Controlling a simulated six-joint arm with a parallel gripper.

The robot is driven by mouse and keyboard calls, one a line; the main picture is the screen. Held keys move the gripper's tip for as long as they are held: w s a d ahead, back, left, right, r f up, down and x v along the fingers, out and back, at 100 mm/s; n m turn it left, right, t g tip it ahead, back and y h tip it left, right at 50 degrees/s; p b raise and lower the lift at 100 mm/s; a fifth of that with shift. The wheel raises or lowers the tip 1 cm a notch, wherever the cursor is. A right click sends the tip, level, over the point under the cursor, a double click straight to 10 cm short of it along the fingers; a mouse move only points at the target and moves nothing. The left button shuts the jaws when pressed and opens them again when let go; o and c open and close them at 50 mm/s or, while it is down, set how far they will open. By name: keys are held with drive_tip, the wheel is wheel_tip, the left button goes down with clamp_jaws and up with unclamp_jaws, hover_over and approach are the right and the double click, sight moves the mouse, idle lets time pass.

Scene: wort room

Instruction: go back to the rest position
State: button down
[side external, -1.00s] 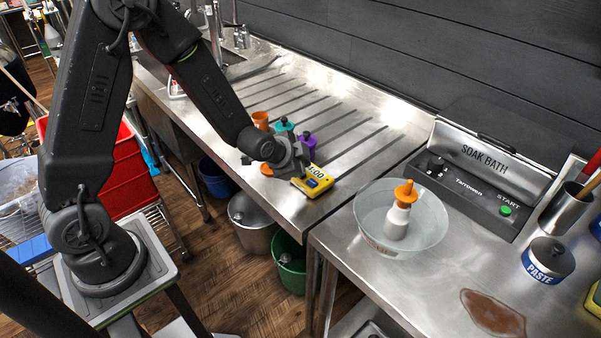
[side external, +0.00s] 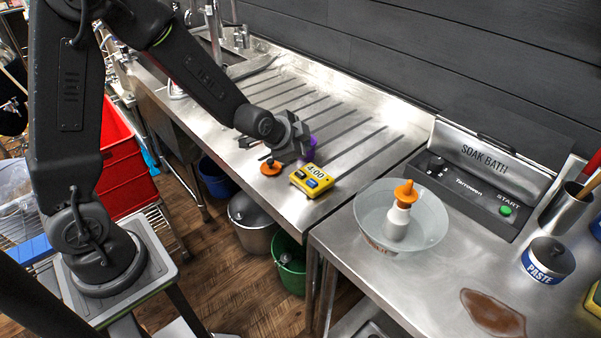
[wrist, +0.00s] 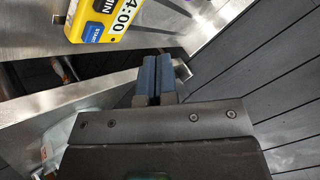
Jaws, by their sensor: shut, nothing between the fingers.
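My gripper (side external: 300,143) is shut and empty, raised above the drainboard just behind the yellow timer. In the wrist view its two blue-grey fingers (wrist: 152,66) lie together with nothing between them. The yellow timer (side external: 301,184) with a blue button and a 4:00 display lies on the drainboard near its front edge. It also shows at the top of the wrist view (wrist: 77,30), apart from the fingers.
An orange piece (side external: 270,168) sits left of the timer. A purple piece (side external: 313,141) is partly hidden behind my gripper. A clear bowl (side external: 371,230) holding a white bottle with an orange top (side external: 405,190) stands right, before the soak bath (side external: 480,180). The ribbed drainboard behind is clear.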

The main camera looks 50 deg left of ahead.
drive_tip(key=s+d+r+n+g, duration=0.1)
drive_tip(key=s+r+n, duration=0.1)
drive_tip(key=s+r, duration=0.3)
drive_tip(key=s+d+r+n+g, duration=0.1)
drive_tip(key=s+r+n, duration=0.2)
drive_tip(key=s, duration=0.8)
drive_tip(key=s+d+r+n+g+h, duration=0.1)
drive_tip(key=s+r+n, duration=0.1)
drive_tip(key=s+r, duration=0.5)
drive_tip(key=shift+s+r+n+g, duration=0.15)
drive_tip(key=shift+s+n+g, duration=0.2)
drive_tip(key=shift+s, duration=0.35)
